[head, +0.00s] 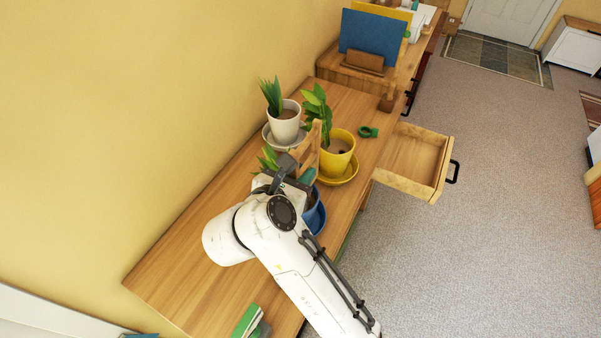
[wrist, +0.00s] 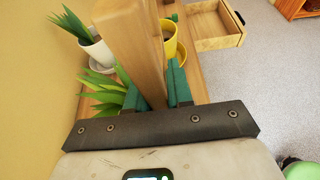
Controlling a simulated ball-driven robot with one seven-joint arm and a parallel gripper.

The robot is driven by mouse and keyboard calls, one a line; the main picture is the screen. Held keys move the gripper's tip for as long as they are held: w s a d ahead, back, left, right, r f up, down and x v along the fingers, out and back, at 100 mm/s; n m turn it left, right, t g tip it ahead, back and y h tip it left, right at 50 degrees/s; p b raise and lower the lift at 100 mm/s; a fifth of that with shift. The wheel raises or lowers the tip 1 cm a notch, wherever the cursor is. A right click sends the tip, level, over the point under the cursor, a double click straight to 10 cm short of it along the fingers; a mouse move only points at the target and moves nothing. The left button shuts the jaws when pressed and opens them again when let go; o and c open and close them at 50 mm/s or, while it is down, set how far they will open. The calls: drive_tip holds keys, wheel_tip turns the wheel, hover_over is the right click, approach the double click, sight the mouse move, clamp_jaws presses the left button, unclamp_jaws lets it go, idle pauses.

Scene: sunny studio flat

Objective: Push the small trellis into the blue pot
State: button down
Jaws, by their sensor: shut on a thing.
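The small trellis (head: 308,148) is a pale wooden frame, standing roughly upright in the head view. My gripper (head: 297,178) is shut on it; in the wrist view the teal fingers (wrist: 154,88) press on both sides of the wooden trellis (wrist: 140,40). The blue pot (head: 312,203) is below and behind my gripper in the head view, mostly hidden by my arm, on a blue saucer (head: 319,219). A leafy plant (head: 267,160) shows beside my gripper. The trellis's lower end is hidden, so I cannot tell whether it touches the soil.
A green ring-like item (head: 368,132) lies near an open drawer (head: 420,160). The near left tabletop (head: 185,270) is clear.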

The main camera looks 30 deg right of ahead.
drive_tip(key=shift+s+f, duration=0.1)
drive_tip(key=shift+f, duration=0.15)
drive_tip(key=c, duration=1.3)
unclamp_jaws()
drive_tip(key=o, duration=0.8)
drive_tip(key=shift+r, duration=0.15)
drive_tip(key=shift+o, duration=0.2)
drive_tip(key=shift+a, duration=0.1)
drive_tip(key=p+v, duration=0.2)
drive_tip(key=v, duration=0.5)
drive_tip(key=shift+p, duration=0.3)
